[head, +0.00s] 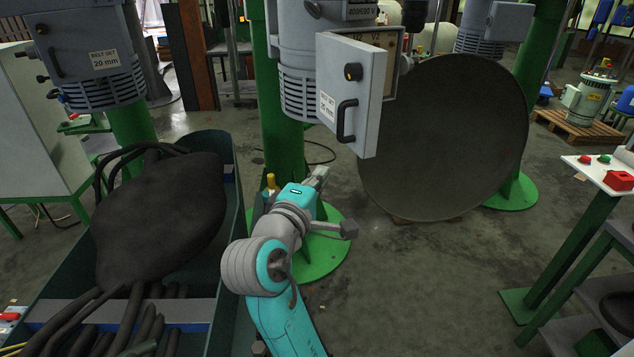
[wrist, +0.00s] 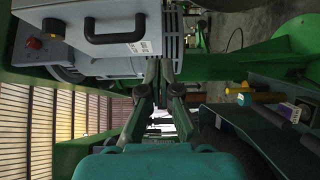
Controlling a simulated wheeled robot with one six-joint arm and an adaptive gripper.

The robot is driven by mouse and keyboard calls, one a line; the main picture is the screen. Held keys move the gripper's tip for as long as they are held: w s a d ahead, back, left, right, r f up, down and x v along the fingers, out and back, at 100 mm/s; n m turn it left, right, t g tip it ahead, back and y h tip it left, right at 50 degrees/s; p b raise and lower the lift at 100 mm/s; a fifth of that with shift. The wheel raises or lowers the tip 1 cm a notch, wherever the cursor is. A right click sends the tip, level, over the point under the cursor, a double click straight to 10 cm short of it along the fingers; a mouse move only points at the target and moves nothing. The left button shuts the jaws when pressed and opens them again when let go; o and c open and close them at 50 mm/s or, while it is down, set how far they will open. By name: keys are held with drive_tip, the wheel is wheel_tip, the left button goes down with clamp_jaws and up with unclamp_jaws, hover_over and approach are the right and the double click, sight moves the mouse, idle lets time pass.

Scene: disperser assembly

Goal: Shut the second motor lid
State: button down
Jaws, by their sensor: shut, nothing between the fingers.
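The second motor's lid (head: 350,95) is a grey panel with a black knob, a black handle and a "BELT SET" label. It stands open, swung out from the motor's terminal box (head: 393,48), whose inside shows behind the lid's upper edge. My gripper (head: 319,177) is below the lid and to its left, apart from it in the head view. In the wrist view my gripper (wrist: 162,75) has its fingers together with nothing between them. There the lid (wrist: 75,32) fills the upper left, turned sideways, with its handle and label close to the fingertips. Touch cannot be told.
A green column (head: 283,155) carries the motor. A big dark disc (head: 450,140) stands right of the lid. Another motor (head: 80,50) with a shut lid is at the left, above a dark green bin (head: 225,185) holding a black sack. The floor right of my arm is clear.

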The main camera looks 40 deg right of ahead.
sight(353, 150)
drive_tip(key=d, duration=0.2)
drive_tip(key=w+d, duration=0.1)
drive_tip(key=d, duration=0.2)
drive_tip(key=w+d, duration=0.1)
drive_tip(key=d, duration=0.2)
drive_tip(key=shift+s+d, duration=0.1)
drive_tip(key=shift+d, duration=0.4)
